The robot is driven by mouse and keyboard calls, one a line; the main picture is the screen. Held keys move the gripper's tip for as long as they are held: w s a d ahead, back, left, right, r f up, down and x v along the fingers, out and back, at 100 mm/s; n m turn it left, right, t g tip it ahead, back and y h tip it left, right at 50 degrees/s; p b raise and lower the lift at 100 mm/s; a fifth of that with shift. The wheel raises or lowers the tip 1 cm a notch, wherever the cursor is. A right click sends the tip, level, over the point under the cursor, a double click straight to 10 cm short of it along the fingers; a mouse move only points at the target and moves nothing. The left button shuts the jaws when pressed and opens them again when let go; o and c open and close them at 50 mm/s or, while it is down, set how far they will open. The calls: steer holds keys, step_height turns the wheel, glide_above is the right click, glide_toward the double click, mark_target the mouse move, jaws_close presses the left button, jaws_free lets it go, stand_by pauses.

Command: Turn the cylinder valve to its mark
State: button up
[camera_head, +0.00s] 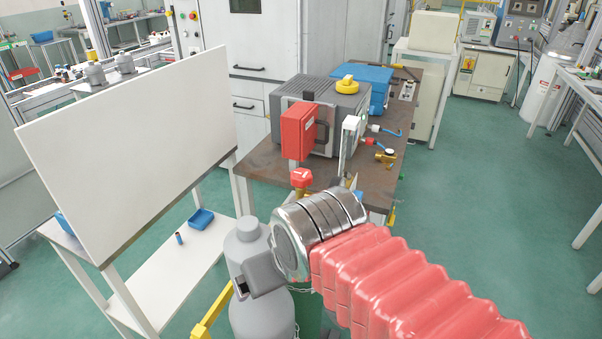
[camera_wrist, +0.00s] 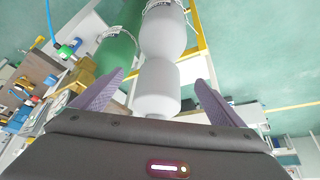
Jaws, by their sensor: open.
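A red-topped brass valve (camera_head: 301,178) stands just behind my metal wrist in the head view. A green cylinder (camera_head: 305,305) shows low behind my wrist, and a grey cylinder (camera_head: 262,315) stands to its left. In the wrist view my gripper (camera_wrist: 160,80) is open, with its two fingers spread. The grey cylinder's rounded top (camera_wrist: 155,85) shows between the fingers, apparently beyond them. The green cylinder (camera_wrist: 118,50) is to the left, with brass fittings (camera_wrist: 80,82) close to the left finger. I cannot tell whether the finger touches them. No mark on the valve can be made out.
A brown-topped bench (camera_head: 262,162) behind carries a red box (camera_head: 298,132), a grey machine (camera_head: 340,105) and a blue case (camera_head: 370,82). A white panel (camera_head: 135,140) stands at left. A yellow frame (camera_head: 212,312) is beside the cylinders. Green floor at right is free.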

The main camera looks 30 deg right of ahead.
steer(key=shift+w+d+r, duration=0.1)
steer(key=shift+w+r, duration=0.15)
steer(key=shift+c, duration=0.7)
steer(key=w+d+r, duration=0.1)
steer(key=w+r, duration=0.1)
steer(key=w+r+m, duration=0.1)
steer(key=w+r, duration=0.1)
steer(key=w+d+r+m+g, duration=0.1)
steer(key=w+r, duration=0.1)
steer(key=shift+d, duration=0.3)
steer(key=c, duration=0.5)
step_height(320, 180, up, 6)
steer(key=m+g, duration=0.5)
steer(key=m, duration=0.4)
glide_above(301, 173)
steer(key=shift+f, duration=0.15)
step_height(301, 173, down, 14)
steer(key=shift+r, duration=0.1)
